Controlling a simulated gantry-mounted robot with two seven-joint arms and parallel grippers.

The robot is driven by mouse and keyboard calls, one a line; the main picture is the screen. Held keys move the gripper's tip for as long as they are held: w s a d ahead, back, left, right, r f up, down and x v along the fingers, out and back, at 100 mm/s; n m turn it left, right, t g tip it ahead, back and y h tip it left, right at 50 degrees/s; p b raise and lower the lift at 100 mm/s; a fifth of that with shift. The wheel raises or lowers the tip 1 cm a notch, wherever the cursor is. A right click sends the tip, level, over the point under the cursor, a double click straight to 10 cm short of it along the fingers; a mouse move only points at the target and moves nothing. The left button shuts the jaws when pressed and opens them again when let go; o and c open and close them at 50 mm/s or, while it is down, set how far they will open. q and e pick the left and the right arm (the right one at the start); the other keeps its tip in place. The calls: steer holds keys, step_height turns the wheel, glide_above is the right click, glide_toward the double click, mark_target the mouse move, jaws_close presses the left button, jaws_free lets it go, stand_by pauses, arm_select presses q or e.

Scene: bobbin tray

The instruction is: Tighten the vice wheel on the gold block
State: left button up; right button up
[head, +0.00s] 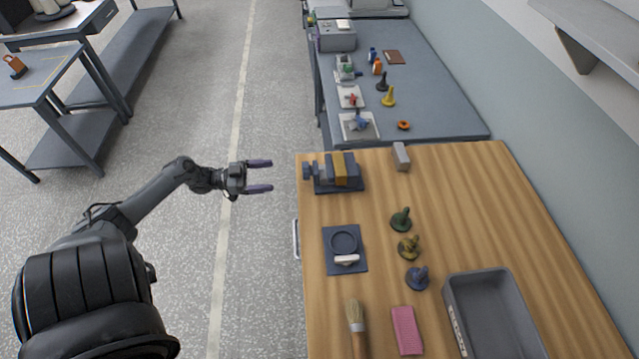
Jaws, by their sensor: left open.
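The blue-grey vice (322,186) stands at the far left corner of the wooden table. The gold block (341,168) sits upright in it, between its jaws. The vice wheel (307,171) is at the vice's left end, facing the table's left edge. My left gripper (272,176) is open and empty, left of the wheel and apart from it, over the floor beyond the table edge. Its two fingers point right, toward the wheel. Whether the jaws press on the block is too small to tell. My right gripper is not in view.
A blue-grey bench (440,110) stands behind.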

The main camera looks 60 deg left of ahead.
mark_target(307, 171)
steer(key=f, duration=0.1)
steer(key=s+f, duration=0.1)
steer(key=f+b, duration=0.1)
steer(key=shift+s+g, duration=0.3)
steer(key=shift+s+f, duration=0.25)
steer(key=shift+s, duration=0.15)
arm_select(q)
steer(key=x, duration=1.1)
steer(key=shift+w+a+f, duration=0.25)
steer(key=shift+w+a, duration=0.05)
steer(key=shift+w, duration=0.1)
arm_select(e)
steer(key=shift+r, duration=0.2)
arm_select(q)
steer(key=c, duration=1.1)
steer(key=shift+o, duration=0.2)
steer(key=shift+m, duration=0.9)
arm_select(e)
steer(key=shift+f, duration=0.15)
arm_select(q)
steer(key=m, duration=0.3)
steer(key=shift+a+m, duration=0.1)
steer(key=shift+m, duration=0.3)
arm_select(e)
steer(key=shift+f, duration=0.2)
